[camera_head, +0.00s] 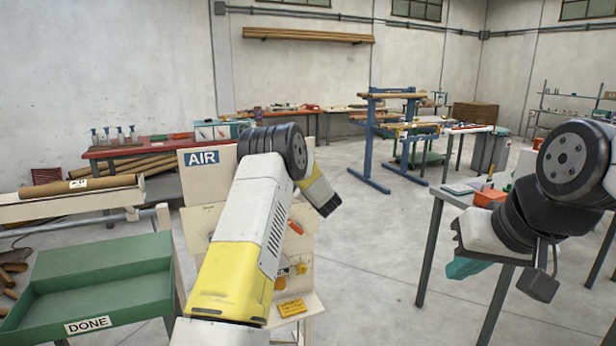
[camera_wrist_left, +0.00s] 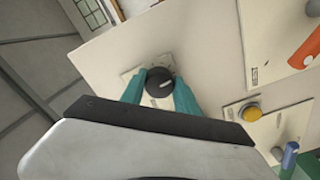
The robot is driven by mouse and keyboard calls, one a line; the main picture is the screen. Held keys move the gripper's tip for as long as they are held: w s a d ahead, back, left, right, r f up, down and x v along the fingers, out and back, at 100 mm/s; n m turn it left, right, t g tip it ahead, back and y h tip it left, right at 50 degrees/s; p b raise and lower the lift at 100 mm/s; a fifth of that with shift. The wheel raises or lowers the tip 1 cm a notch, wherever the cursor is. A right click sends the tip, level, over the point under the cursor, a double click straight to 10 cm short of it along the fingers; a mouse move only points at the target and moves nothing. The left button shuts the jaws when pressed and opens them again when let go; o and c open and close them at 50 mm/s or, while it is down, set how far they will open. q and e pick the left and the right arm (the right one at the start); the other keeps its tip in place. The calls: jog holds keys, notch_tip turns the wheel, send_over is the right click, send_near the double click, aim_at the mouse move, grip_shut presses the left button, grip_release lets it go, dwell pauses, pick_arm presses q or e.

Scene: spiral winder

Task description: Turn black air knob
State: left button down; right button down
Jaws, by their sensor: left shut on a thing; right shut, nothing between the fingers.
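The black air knob (camera_wrist_left: 160,84) sits on a small pale plate on the cream panel in the left wrist view. My left gripper (camera_wrist_left: 161,76) has its teal fingers on either side of the knob, shut on it. In the head view the panel with the blue AIR sign (camera_head: 201,158) stands behind my left arm, which hides the knob and the left gripper. My right gripper (camera_head: 466,267) is at the right of the head view, shut and empty, with a teal finger showing.
An orange handle (camera_wrist_left: 307,48) and a yellow button (camera_wrist_left: 251,113) are on the panel right of the knob. A green DONE tray (camera_head: 100,265) stands left of the panel. A table with an orange bin (camera_head: 489,198) is near my right arm. The middle floor is clear.

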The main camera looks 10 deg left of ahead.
pick_arm(q)
jog(key=shift+f, duration=0.15)
dwell(0.4)
jog(key=c, duration=0.9)
grip_release()
jog(key=v, duration=0.8)
jog(key=shift+w, duration=0.1)
